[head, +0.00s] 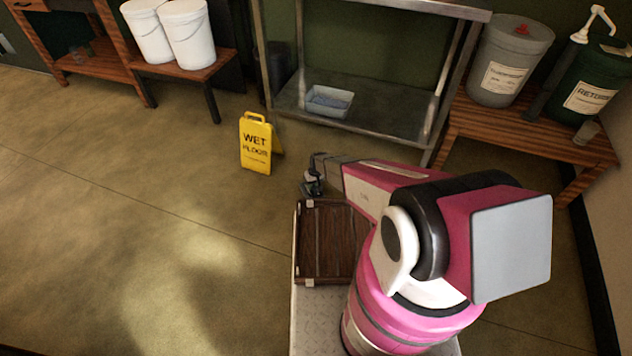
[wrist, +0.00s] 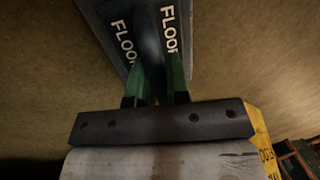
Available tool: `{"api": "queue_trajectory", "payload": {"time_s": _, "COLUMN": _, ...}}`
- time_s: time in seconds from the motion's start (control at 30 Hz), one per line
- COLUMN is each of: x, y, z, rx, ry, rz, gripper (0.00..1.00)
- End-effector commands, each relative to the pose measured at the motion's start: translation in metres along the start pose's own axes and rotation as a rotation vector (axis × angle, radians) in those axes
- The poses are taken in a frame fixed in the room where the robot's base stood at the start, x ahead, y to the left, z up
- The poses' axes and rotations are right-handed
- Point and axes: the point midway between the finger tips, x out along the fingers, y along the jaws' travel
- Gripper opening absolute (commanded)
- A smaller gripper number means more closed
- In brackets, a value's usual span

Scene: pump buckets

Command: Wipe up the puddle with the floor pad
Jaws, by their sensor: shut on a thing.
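My gripper (wrist: 155,78) is shut on the dark upright grip of the floor pad (wrist: 118,32). In the wrist view the pad is a dark slab with "FLOOR" lettered on both sides of that grip. In the head view my gripper (head: 313,178) is small and low near the floor, just beyond the wooden crate and right of the yellow sign. The view does not show clearly whether the pad touches the floor. I cannot pick out the puddle for certain; a pale shiny patch shows on the floor at the left.
A yellow wet-floor sign (head: 256,145) stands left of my gripper. A wooden crate (head: 325,245) sits on my base. A metal shelf (head: 360,115) with a grey tub (head: 328,101) stands behind. Buckets stand on wooden benches at both sides. The left floor is clear.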

Motion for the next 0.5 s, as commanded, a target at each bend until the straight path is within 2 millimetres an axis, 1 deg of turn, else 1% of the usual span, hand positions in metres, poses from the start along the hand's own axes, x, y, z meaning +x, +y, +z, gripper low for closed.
{"api": "queue_trajectory", "payload": {"time_s": 0.17, "x": 0.001, "y": -0.005, "z": 0.007, "rx": 0.002, "ry": 0.0, "rz": 0.0, "gripper": 0.0}}
{"api": "queue_trajectory", "payload": {"time_s": 0.3, "x": -0.023, "y": -0.01, "z": 0.009, "rx": 0.003, "ry": 0.001, "rz": 0.0, "gripper": 0.0}}
{"api": "queue_trajectory", "payload": {"time_s": 0.5, "x": -0.039, "y": -0.013, "z": 0.01, "rx": 0.005, "ry": 0.002, "rz": 0.0, "gripper": 0.0}}
